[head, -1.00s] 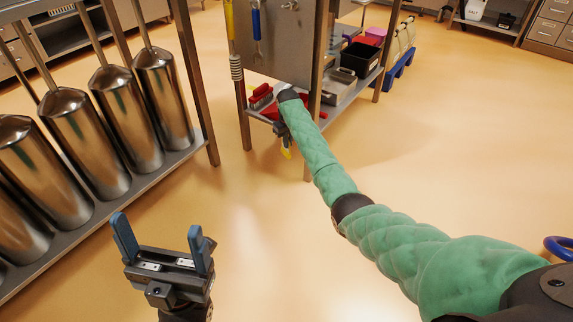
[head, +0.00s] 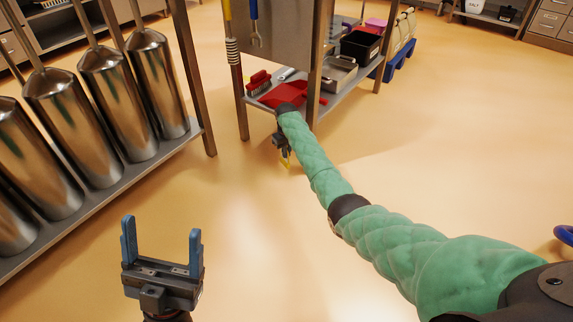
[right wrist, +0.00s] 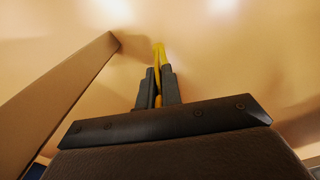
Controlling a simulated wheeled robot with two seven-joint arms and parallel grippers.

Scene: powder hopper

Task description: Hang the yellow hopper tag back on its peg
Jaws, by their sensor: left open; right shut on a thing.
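The yellow tag (right wrist: 159,54) is a narrow strip between the fingers of my right gripper (right wrist: 158,88) in the right wrist view, and its tip sticks out past them. In the head view my right gripper (head: 282,142) is low beside the lower shelf, with the tag (head: 286,158) small beneath it. My left gripper (head: 161,235) has its blue fingers spread, empty, above the floor at the lower left. No peg can be made out now. The upper part of the grey panel (head: 283,40) is cut off by the frame.
The lower shelf (head: 330,97) holds a red dustpan (head: 283,95), a red brush (head: 258,83) and a black bin (head: 362,45). A rack post (head: 315,65) stands near my right arm. Several steel cylinders (head: 158,85) stand at left. The floor between is clear.

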